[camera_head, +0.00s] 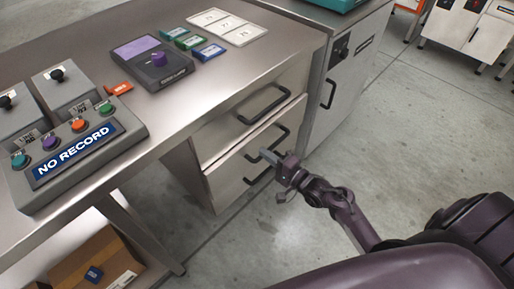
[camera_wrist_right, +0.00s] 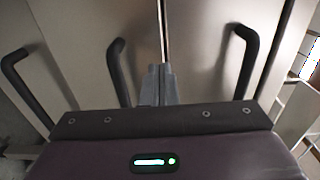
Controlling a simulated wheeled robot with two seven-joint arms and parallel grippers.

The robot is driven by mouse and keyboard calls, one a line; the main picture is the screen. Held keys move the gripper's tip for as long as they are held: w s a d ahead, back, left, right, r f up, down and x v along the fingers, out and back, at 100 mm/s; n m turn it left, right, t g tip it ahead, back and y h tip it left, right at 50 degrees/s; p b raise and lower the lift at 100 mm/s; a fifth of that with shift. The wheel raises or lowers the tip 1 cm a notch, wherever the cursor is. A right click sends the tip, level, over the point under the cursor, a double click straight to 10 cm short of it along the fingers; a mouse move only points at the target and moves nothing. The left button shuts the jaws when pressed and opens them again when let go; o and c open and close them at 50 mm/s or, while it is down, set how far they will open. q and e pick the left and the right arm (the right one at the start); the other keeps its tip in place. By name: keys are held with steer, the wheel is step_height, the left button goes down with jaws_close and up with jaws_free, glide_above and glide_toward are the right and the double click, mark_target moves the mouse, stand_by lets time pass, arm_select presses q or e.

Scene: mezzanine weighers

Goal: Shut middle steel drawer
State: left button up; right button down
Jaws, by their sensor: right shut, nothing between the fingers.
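The steel drawer unit is under the right end of the bench, with three dark bar handles one above another. The middle drawer (camera_head: 231,162) seems to stand slightly out, its top edge showing; how far is hard to tell. Its handle (camera_head: 268,141) also shows in the wrist view (camera_wrist_right: 118,72). My right gripper (camera_head: 270,155) is shut and empty at the drawer fronts, near the middle handle. In the wrist view its fingertips (camera_wrist_right: 159,72) point at the seam between two fronts; contact cannot be told. My left gripper is out of view.
The top drawer (camera_head: 229,122) looks closed. A grey cabinet (camera_head: 349,75) adjoins on the right. The steel bench (camera_head: 185,108) carries a NO RECORD control box (camera_head: 75,150) and a purple-screened device (camera_head: 150,62). A cardboard box (camera_head: 92,262) sits below left. The floor before the drawers is clear.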

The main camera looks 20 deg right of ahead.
mark_target(250, 141)
steer(key=x, duration=0.3)
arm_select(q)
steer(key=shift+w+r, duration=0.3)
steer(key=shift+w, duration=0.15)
arm_select(e)
steer(key=shift+w+a, duration=0.2)
steer(key=shift+w, duration=0.4)
steer(key=shift+x, duration=1.25)
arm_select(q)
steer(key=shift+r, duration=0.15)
arm_select(e)
steer(key=shift+s+r, duration=0.1)
steer(key=shift+r, duration=0.15)
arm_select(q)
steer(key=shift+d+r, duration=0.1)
